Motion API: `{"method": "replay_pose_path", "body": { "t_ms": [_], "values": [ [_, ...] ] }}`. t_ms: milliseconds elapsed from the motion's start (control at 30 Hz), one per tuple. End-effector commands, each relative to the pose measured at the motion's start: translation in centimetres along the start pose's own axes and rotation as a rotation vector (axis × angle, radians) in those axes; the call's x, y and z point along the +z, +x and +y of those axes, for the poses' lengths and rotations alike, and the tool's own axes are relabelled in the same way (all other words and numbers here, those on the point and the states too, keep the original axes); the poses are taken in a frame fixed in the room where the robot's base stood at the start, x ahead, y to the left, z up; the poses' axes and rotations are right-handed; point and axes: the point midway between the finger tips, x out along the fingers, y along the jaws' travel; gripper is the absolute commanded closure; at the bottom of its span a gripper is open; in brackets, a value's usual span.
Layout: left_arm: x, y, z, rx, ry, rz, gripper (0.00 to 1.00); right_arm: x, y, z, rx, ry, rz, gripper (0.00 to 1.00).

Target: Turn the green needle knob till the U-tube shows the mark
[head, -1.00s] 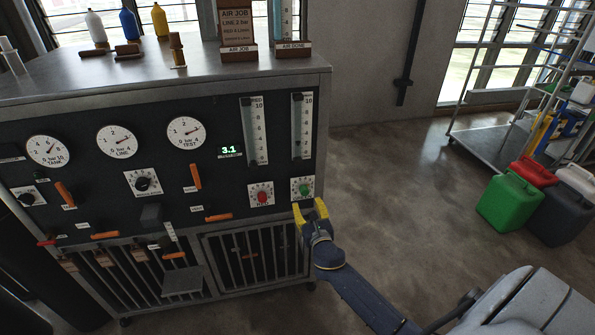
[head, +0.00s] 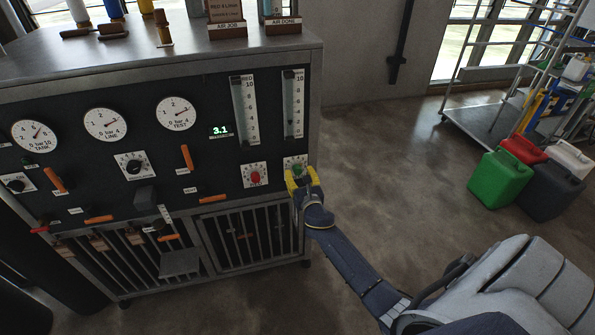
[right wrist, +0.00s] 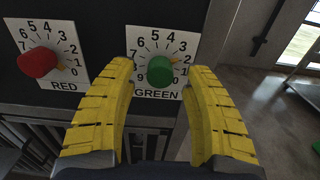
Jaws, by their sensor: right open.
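The green knob (head: 297,169) sits on a white numbered card at the panel's lower right. In the right wrist view the green knob (right wrist: 160,70) stands on its dial marked GREEN, with a small orange pointer near the low numbers. My right gripper (head: 302,179) is open in front of it. Its yellow fingers are on either side of the knob, with gaps showing in the right wrist view. Above the knob is a vertical scaled tube (head: 292,103) with a dark float. I cannot tell which thing is the U-tube. My left gripper is out of view.
The red knob (head: 255,177) is just left of the green one. Round gauges (head: 105,124), orange levers (head: 187,157) and a green 3.1 readout (head: 221,131) fill the panel. Jerrycans (head: 499,180) and a rack stand right. Bare floor (head: 400,150) lies between.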

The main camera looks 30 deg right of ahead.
Motion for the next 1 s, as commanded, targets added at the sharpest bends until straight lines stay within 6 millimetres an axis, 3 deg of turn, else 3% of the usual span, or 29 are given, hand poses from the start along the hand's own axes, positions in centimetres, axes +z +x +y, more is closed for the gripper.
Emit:
{"method": "replay_pose_path", "body": {
  "t_ms": [900,1000],
  "values": [
    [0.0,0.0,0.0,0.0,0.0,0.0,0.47,0.0,2.0,0.0,0.0,0.0,0.0,0.47],
    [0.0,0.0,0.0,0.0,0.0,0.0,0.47,0.0,2.0,0.0,0.0,0.0,0.0,0.59]
  ]
}}
